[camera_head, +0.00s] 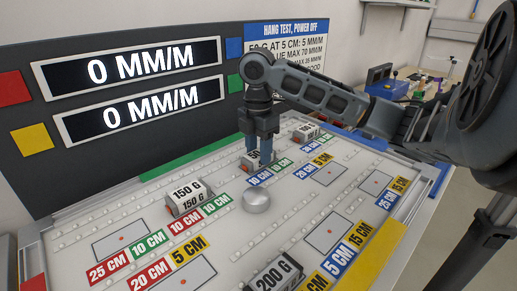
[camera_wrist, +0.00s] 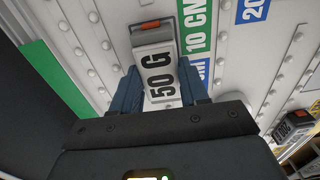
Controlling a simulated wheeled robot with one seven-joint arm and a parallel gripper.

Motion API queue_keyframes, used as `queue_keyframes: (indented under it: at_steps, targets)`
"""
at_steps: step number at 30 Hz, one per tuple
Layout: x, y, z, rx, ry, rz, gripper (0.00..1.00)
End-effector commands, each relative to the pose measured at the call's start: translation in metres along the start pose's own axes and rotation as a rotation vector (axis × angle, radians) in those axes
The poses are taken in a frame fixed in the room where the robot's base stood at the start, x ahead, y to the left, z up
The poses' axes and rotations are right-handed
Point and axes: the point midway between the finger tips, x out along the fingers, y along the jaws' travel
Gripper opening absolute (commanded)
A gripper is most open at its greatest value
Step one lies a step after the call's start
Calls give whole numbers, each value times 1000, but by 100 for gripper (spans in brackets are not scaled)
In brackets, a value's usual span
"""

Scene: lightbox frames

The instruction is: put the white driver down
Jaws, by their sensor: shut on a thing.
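My gripper (camera_head: 259,147) points down over the far middle of the white board (camera_head: 235,238). Its fingers are shut on a small white block marked 50 G (camera_head: 251,158). In the wrist view the 50 G block (camera_wrist: 157,70) sits between the two dark fingertips (camera_wrist: 160,88), with an orange mark on its grey end. The block is at the board's surface; I cannot tell whether it touches it. I cannot make out a white driver in either view.
A 150 G block (camera_head: 187,199), a 200 G block (camera_head: 273,273) and a silver dome (camera_head: 256,200) stand on the board. Another block (camera_head: 304,132) is at the back. Two displays (camera_head: 128,65) reading 0 MM/M stand behind. A bench with small tools (camera_head: 398,88) is at back right.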

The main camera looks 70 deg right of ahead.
Motion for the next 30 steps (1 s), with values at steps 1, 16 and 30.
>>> queue_keyframes:
  at_steps: [1,16,30]
  targets:
    - [-1,0,0,-1,1,0,0]
    - [-2,0,0,-1,1,0,70]
    - [-74,1,1,-2,-4,3,70]
